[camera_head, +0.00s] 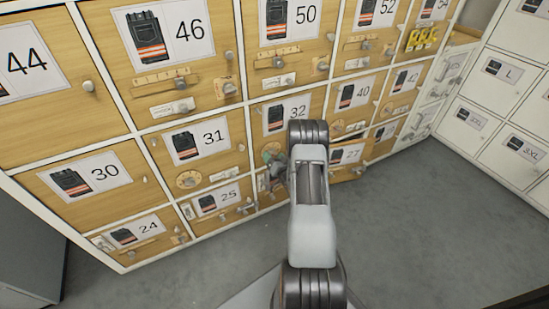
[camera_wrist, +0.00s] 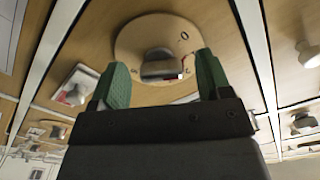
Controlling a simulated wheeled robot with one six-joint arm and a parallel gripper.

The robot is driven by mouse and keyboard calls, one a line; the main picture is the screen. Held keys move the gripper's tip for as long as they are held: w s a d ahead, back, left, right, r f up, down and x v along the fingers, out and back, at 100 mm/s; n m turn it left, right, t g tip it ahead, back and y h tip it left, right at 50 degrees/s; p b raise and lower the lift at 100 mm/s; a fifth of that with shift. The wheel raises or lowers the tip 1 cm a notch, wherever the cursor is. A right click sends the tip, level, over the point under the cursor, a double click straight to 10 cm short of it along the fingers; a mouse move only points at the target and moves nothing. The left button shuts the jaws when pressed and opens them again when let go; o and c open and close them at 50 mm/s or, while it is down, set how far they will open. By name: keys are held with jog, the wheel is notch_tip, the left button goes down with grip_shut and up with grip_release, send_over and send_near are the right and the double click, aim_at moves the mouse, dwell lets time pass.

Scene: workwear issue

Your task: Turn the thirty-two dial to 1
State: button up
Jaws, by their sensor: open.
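The thirty-two door carries a "32" label (camera_head: 287,113) in the head view. My gripper (camera_head: 274,164) is in front of its lower part and hides most of the dial there. In the wrist view the dial is a round tan plate (camera_wrist: 135,38) with a grey knob (camera_wrist: 158,66) at its middle. A "0" mark shows at its upper right, and a small red mark shows just right of the knob. My gripper's two green fingers (camera_wrist: 162,80) are open, one on each side of the knob. Whether they touch it I cannot tell.
Neighbouring doors 31 (camera_head: 211,139), 25 (camera_head: 221,199) and 40 (camera_head: 355,95) carry their own dials, knobs or latches. A door near 27 (camera_head: 347,154) seems to stand ajar right of my arm. White lockers (camera_head: 505,85) stand at the right. The grey floor (camera_head: 420,230) is clear.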

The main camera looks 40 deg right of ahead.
jog(key=shift+s, duration=0.1)
jog(key=s+a+p, duration=0.2)
jog(key=s+p, duration=0.1)
jog(key=s, duration=1)
jog(key=shift+s, duration=0.3)
jog(key=shift+r, duration=0.1)
